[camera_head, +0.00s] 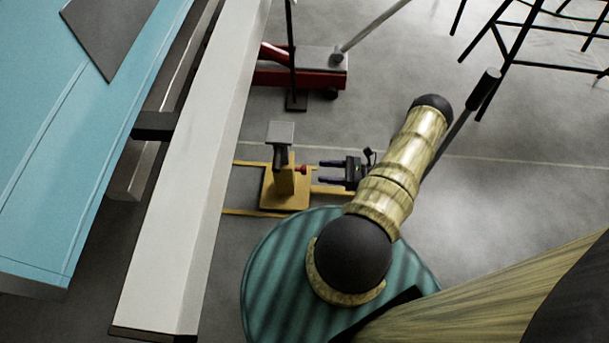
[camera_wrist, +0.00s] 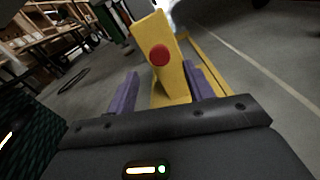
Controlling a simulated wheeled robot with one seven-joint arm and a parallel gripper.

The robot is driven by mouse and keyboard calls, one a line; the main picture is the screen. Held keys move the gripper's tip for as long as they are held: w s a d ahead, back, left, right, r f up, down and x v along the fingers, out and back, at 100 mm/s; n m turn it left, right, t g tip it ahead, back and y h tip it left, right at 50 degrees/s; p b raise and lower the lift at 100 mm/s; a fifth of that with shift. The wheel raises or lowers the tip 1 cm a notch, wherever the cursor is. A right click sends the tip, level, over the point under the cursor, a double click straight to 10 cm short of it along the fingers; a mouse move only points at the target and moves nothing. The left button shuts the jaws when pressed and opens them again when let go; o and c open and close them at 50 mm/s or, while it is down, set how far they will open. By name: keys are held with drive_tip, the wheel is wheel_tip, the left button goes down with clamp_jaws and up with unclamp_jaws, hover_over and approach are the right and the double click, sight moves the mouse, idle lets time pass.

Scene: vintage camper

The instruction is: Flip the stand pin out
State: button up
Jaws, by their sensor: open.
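A yellow jack stand (camera_head: 285,190) with a grey flat top (camera_head: 281,131) stands on the floor beside the camper's white sill. Its pin has a round red head (camera_head: 302,169) that sticks out on the side facing my gripper. My gripper (camera_head: 322,172) is level with the pin, to its right, with its two purple fingers spread and a small gap to the red head. In the wrist view the red pin head (camera_wrist: 159,55) shows on the yellow post (camera_wrist: 158,32), above and between the open fingers (camera_wrist: 158,90).
A red floor jack (camera_head: 300,70) with a long grey handle stands behind the stand. A thin black upright post (camera_head: 291,50) is near it. The long white sill (camera_head: 190,180) borders the left.

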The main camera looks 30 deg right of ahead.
sight(305, 170)
idle(0.3)
drive_tip(key=b+x, duration=0.3)
drive_tip(key=x, duration=0.4)
drive_tip(key=shift+w+a+r, duration=0.1)
drive_tip(key=shift+w+a, duration=0.05)
drive_tip(key=shift+a, duration=0.05)
drive_tip(key=shift+c, duration=0.2)
drive_tip(key=c, duration=1.1)
